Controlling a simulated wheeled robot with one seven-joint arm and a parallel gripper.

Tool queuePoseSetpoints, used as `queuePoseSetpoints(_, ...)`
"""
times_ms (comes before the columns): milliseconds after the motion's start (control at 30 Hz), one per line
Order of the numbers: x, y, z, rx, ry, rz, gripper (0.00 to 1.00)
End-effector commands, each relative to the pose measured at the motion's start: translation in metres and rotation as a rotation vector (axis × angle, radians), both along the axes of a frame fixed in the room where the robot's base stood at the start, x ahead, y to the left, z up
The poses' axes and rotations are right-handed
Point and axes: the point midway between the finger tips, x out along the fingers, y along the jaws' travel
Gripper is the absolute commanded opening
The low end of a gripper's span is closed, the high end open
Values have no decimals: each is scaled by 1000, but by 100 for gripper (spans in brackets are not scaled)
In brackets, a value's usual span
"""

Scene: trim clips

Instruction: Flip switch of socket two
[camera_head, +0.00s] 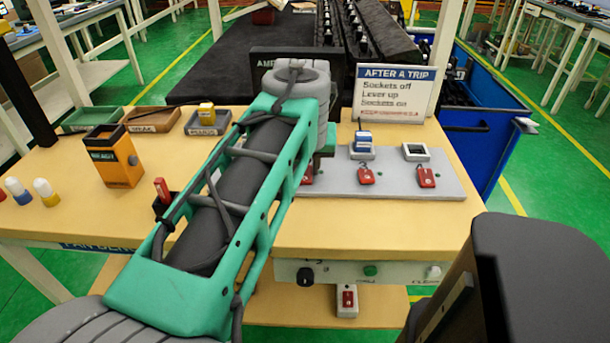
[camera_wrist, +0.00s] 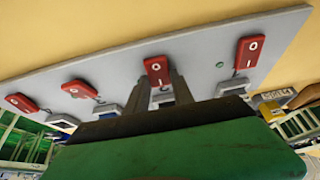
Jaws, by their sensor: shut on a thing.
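A grey panel (camera_head: 395,180) on the bench carries a row of sockets with red rocker switches. In the wrist view, where the row runs the opposite way, the switch of socket two (camera_wrist: 158,70) is second from the right. My gripper (camera_wrist: 170,82) has its grey fingers at the lower end of that switch, shut on it; the exact contact is partly hidden. In the head view my arm covers the gripper and the left end of the panel; only a sliver of the second switch (camera_head: 307,177) shows.
A third switch (camera_head: 366,175) lies below a blue plug (camera_head: 362,140), and a fourth switch (camera_head: 426,177) lies below an open socket (camera_head: 415,152). A sign (camera_head: 395,92) stands behind the panel.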

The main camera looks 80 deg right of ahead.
Motion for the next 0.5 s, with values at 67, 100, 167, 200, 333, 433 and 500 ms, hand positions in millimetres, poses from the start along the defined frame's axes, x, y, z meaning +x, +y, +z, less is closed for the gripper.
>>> queuePoseSetpoints(67, 0, 0, 0, -1, -1, -1, 0)
queuePoseSetpoints(100, 0, 0, 1, -1, -1, -1, 0)
queuePoseSetpoints(167, 0, 0, 1, 0, 0, -1, 0)
queuePoseSetpoints(200, 0, 0, 1, 0, 0, -1, 0)
queuePoseSetpoints(333, 0, 0, 1, 1, 0, 0, 36)
queuePoseSetpoints(433, 0, 0, 1, 1, 0, 0, 45)
queuePoseSetpoints(500, 0, 0, 0, 2, 0, 0, 50)
